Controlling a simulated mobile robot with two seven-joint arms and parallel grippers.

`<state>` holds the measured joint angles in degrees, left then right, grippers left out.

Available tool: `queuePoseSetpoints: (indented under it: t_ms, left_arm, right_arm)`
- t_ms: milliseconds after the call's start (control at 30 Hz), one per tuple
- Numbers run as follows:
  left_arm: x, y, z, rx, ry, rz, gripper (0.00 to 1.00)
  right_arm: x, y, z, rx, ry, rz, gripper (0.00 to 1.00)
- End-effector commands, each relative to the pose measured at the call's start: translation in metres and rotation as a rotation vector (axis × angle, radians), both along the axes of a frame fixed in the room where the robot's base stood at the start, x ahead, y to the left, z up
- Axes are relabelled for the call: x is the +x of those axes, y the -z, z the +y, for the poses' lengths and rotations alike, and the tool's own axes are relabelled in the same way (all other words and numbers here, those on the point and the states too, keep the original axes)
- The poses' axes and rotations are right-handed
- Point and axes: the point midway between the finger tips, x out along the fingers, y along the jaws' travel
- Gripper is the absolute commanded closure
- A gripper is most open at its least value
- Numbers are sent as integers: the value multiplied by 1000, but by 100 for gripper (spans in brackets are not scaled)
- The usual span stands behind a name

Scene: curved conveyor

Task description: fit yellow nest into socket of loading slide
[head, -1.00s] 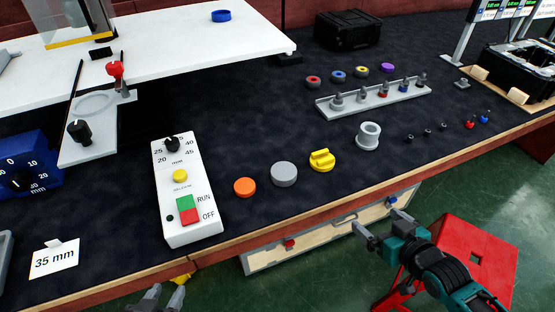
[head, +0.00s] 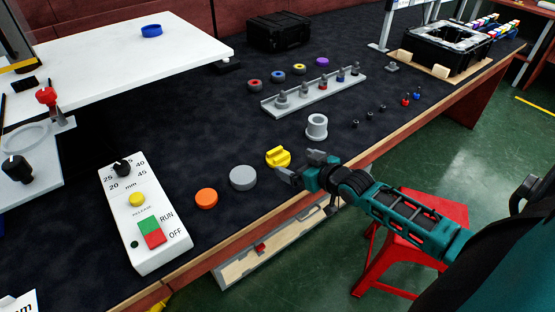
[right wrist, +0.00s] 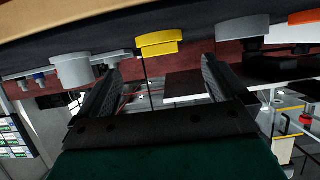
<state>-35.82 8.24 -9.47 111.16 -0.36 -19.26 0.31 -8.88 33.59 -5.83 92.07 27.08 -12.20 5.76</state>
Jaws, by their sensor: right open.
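The yellow nest (head: 278,157), a round piece with a raised grip bar, stands on the dark bench top near the front edge. My right gripper (head: 301,167) is open at the bench edge, just right of and nearer than the nest. In the right wrist view the nest (right wrist: 158,44) shows ahead, between the two open fingers (right wrist: 160,66) in the picture; nothing is held. The loading slide (head: 42,192) is the pale plate at the left, with a ring-shaped socket (head: 22,138), partly cut off. My left gripper is out of view.
A grey disc (head: 243,178) and an orange disc (head: 206,198) lie left of the nest; a grey flanged sleeve (head: 316,127) stands to its right. The control box (head: 146,219) lies between discs and slide. A red stool (head: 415,235) stands below.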

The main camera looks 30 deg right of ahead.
Motion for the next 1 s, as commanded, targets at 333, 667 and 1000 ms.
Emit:
queuePoseSetpoints:
  t_ms: [333, 667, 1000]
  left_arm:
    - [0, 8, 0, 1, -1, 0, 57]
    - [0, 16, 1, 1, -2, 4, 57]
    - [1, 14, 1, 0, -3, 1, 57]
  right_arm:
    - [27, 10, 3, 0, 0, -2, 0]
    - [54, 21, 5, -1, -1, 1, 0]
    - [54, 21, 5, -1, -1, 1, 12]
